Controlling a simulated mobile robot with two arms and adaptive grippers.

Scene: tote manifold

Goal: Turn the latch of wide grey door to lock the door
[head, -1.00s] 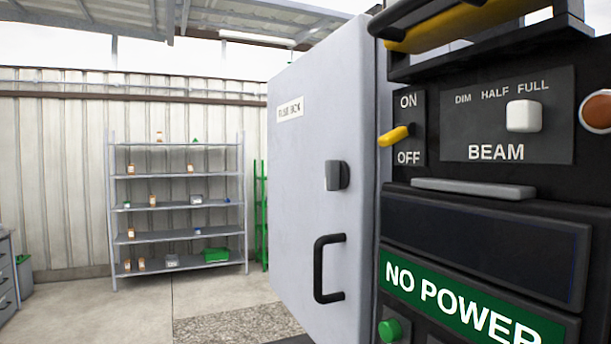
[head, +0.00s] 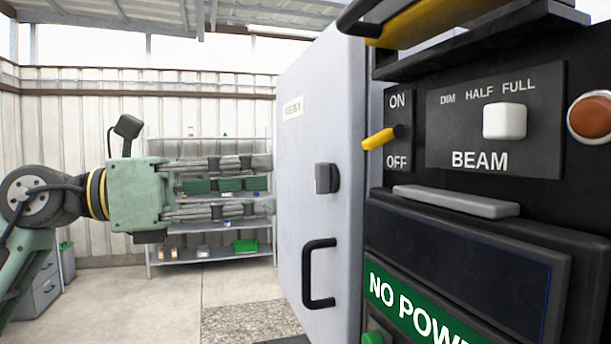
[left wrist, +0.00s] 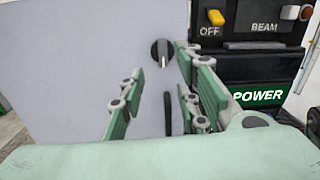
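The wide grey door (head: 345,110) with a small label stands in the middle of the head view. Its dark latch knob (head: 327,178) sits above a black pull handle (head: 320,273). In the left wrist view the latch (left wrist: 162,53) is a dark round base with a grey lever that looks near vertical. My left gripper (head: 266,188) is left of the door, its fingers spread apart and pointing at it. In the left wrist view the latch shows between and beyond the fingers (left wrist: 160,78), apparently apart from them. My right gripper is not in view.
A black control panel (head: 480,235) with a yellow ON/OFF switch (head: 380,138), white beam knob (head: 504,121) and NO POWER sign (head: 400,300) is close at right. A grey shelf rack (head: 215,258) stands behind my left gripper. Open floor lies at lower left.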

